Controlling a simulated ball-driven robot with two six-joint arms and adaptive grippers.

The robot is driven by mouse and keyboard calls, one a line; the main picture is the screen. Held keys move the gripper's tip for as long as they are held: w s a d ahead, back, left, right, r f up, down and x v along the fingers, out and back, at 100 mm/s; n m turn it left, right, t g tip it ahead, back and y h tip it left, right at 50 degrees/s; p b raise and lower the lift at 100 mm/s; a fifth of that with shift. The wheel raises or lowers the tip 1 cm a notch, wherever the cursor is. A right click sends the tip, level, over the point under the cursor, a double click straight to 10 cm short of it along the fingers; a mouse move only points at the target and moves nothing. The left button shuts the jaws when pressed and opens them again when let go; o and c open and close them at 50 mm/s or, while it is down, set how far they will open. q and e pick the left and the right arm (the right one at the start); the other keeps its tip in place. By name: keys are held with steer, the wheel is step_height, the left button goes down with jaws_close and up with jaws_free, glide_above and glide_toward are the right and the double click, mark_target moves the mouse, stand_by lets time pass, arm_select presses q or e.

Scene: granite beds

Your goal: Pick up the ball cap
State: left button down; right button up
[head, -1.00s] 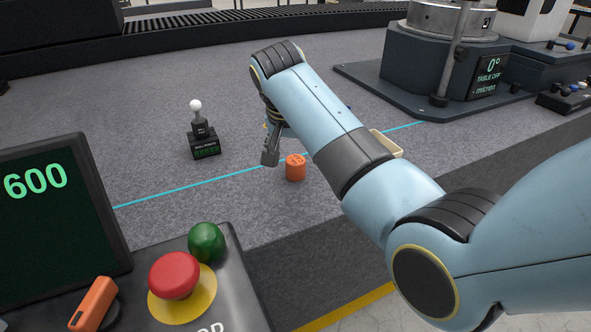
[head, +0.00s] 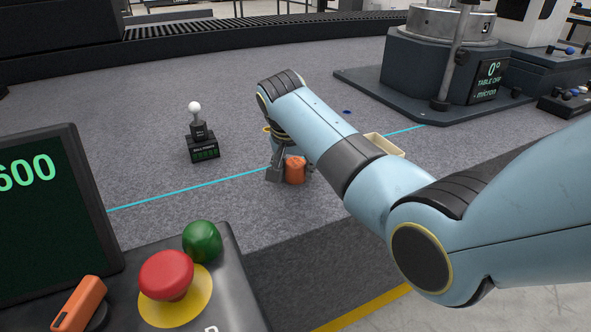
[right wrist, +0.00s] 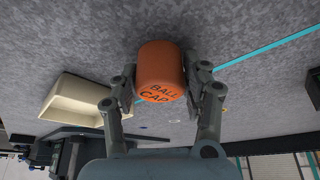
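The ball cap (head: 295,171) is a small orange cylinder standing upright on the grey granite bed, near the cyan line. In the right wrist view the ball cap (right wrist: 160,72) shows the words "BALL CAP" on its end face. My right gripper (head: 292,174) is down at the cap, with one finger on each side of it. In the right wrist view the right gripper (right wrist: 160,85) has its fingers spread around the cap, very close to its sides; firm contact does not show. My left gripper is not in view.
A small black stand with a white ball (head: 195,107) is left of the cap. A cream tray (head: 384,144) lies to the right, partly behind my arm. A console with a red button (head: 166,274) and green knob (head: 202,241) stands in front. A rotary table (head: 440,65) is at back right.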

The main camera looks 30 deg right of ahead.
mark_target(295, 162)
steer(key=c, duration=0.3)
steer(key=shift+r, duration=0.1)
steer(key=shift+r, duration=0.25)
step_height(295, 162, up, 4)
steer(key=shift+f+p, duration=0.1)
steer(key=shift+p, duration=0.65)
steer(key=s+r+p, duration=0.1)
steer(key=s+r, duration=0.1)
steer(key=s, duration=0.1)
steer(key=s+d+r+p, duration=0.1)
steer(key=s+r, duration=0.1)
steer(key=s, duration=0.2)
steer(key=s+d+r+p, duration=0.1)
steer(key=s+r, duration=0.1)
steer(key=s, duration=0.2)
steer(key=shift+s+r, duration=0.15)
steer(key=shift+r, duration=0.15)
